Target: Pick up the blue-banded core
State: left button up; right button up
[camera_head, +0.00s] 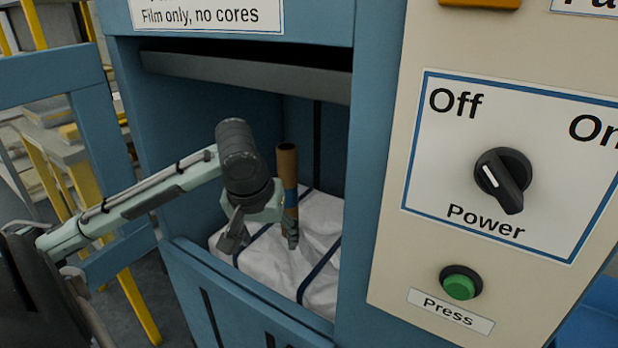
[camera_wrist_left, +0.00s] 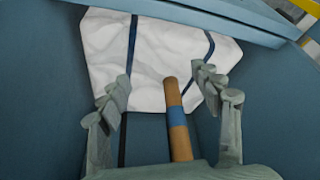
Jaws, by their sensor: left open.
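The blue-banded core (camera_head: 287,165) is a brown cardboard tube with a blue band. It stands roughly upright, slightly tilted, inside the blue bin, against or just above a white wrapped bale (camera_head: 321,222) with dark straps. In the left wrist view the core (camera_wrist_left: 174,95) runs up between the fingers, nearer the right one, and its near end is hidden by the gripper's base. My left gripper (camera_head: 262,240) is inside the bin at the core, fingers apart. In the left wrist view the left gripper (camera_wrist_left: 162,90) is open, with a gap beside the core. My right gripper is not in view.
The blue bin (camera_head: 255,308) has a front wall below and a dark bar (camera_head: 240,72) across the top of its opening. A cream panel (camera_head: 395,265) with a power switch (camera_head: 502,180) and green button (camera_head: 460,283) stands at the right.

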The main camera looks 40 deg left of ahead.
aim_at(287, 181)
pick_arm(q)
jog(key=w+a, duration=0.3)
jog(key=w, duration=0.2)
jog(key=w+a+p, duration=0.1)
jog(key=w+a, duration=0.3)
jog(key=w, duration=0.2)
jog(key=w+a+p, duration=0.1)
jog(key=w+a, duration=0.3)
jog(key=w, duration=0.2)
jog(key=shift+w+a+r, duration=0.15)
jog(key=shift+a+r, duration=0.05)
jog(key=shift+x, duration=1.2)
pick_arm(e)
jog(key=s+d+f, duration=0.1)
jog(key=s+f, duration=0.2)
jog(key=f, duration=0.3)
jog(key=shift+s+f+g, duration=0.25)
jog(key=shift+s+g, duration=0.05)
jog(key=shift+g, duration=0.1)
pick_arm(q)
jog(key=shift+c, duration=0.5)
jog(key=c, duration=1.2)
jog(key=shift+r, duration=0.1)
